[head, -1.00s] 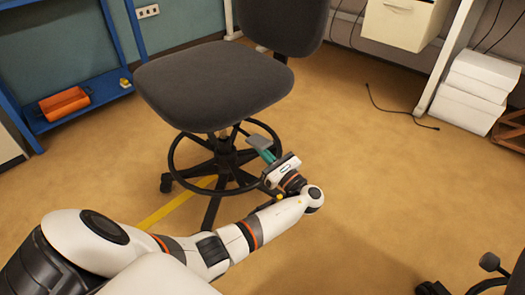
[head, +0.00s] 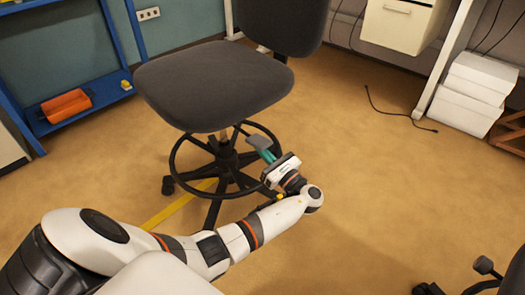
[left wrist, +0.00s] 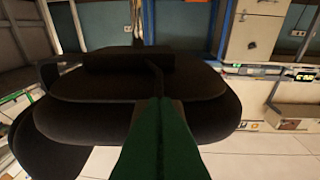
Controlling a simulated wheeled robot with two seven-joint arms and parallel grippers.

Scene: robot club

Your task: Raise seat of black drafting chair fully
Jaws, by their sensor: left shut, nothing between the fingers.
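The black drafting chair stands on the floor, with its dark seat (head: 212,85) above a round foot ring (head: 174,150) and a wheeled base. A short piece of the post shows under the seat. My left gripper (head: 264,152) is shut beside the right part of the ring, below the seat's right front edge. A grey paddle-like piece (head: 258,142) shows at its green fingertips; I cannot tell whether they touch. The left wrist view shows the seat's dark underside (left wrist: 80,118), with a thin dark lever (left wrist: 156,78) running to the green fingers (left wrist: 160,105). My right gripper is out of view.
A blue shelf (head: 82,113) with an orange object (head: 66,106) stands at the left. White boxes (head: 470,95) are stacked at the right, and a black cable (head: 390,110) lies on the floor. Part of another dark chair (head: 484,266) shows at the lower right. The floor between is clear.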

